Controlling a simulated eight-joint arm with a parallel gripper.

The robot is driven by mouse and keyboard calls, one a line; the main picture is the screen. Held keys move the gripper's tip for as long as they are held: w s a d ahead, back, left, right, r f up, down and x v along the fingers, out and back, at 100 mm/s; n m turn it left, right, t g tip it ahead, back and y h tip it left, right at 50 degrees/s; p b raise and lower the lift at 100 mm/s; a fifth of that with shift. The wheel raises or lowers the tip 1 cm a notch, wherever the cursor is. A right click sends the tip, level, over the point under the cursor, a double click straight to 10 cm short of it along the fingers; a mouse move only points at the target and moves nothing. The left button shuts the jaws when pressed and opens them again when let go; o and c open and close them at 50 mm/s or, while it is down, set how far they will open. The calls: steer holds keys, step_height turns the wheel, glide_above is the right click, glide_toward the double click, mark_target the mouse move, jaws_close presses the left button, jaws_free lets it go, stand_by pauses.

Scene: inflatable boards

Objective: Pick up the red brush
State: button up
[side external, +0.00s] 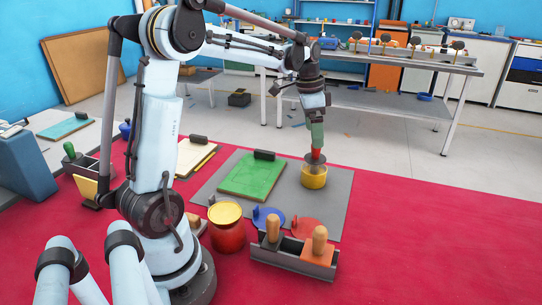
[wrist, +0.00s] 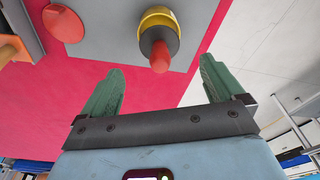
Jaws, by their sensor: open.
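The red brush (side external: 317,153) stands upright with its red handle up, at the yellow pot (side external: 314,179) on the grey mat. In the wrist view the red handle (wrist: 159,55) rises from a dark round part over the yellow pot (wrist: 158,17). The brush's lower end is hidden. My gripper (side external: 317,145) is directly above the brush, pointing down. In the wrist view its two green fingers (wrist: 163,68) are spread wide, with the red handle showing between and beyond their tips. I see no clear contact.
A green board (side external: 250,178) lies left of the pot on the grey mat (side external: 338,207). Blue (side external: 268,218) and red (side external: 306,230) discs lie in front. A grey tray (side external: 284,259) holds wooden-handled blocks. A red jar (side external: 227,236) stands nearby. The red table is clear at right.

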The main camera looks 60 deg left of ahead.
mark_target(315, 158)
steer(key=shift+w+d+f, duration=0.1)
steer(key=shift+w+f, duration=0.05)
steer(key=shift+f, duration=0.9)
steer(key=shift+w+d+f, duration=0.1)
steer(key=shift+w+f, duration=0.05)
steer(key=shift+f, duration=0.95)
steer(key=shift+w+d+f, duration=0.1)
steer(key=shift+w+f, duration=0.05)
steer(key=shift+f, duration=0.9)
steer(key=shift+c, duration=0.2)
steer(key=shift+a, duration=0.1)
steer(key=c, duration=1.1)
steer(key=shift+r, duration=0.1)
steer(key=shift+r, duration=0.5)
steer(key=r, duration=0.1)
steer(key=d+r, duration=0.1)
steer(key=r, duration=0.1)
steer(key=shift+d+r, duration=0.1)
steer(key=shift+r, duration=0.2)
steer(key=d+r, duration=0.2)
steer(key=d, duration=0.1)
steer(key=s+d+r, duration=0.1)
steer(key=d+r, duration=0.1)
steer(key=d, duration=0.2)
steer(key=d+r, duration=0.2)
steer(key=d, duration=0.1)
steer(key=shift+s+d+r, duration=0.15)
steer(key=shift+s+d, duration=0.05)
steer(key=shift+s, duration=0.1)
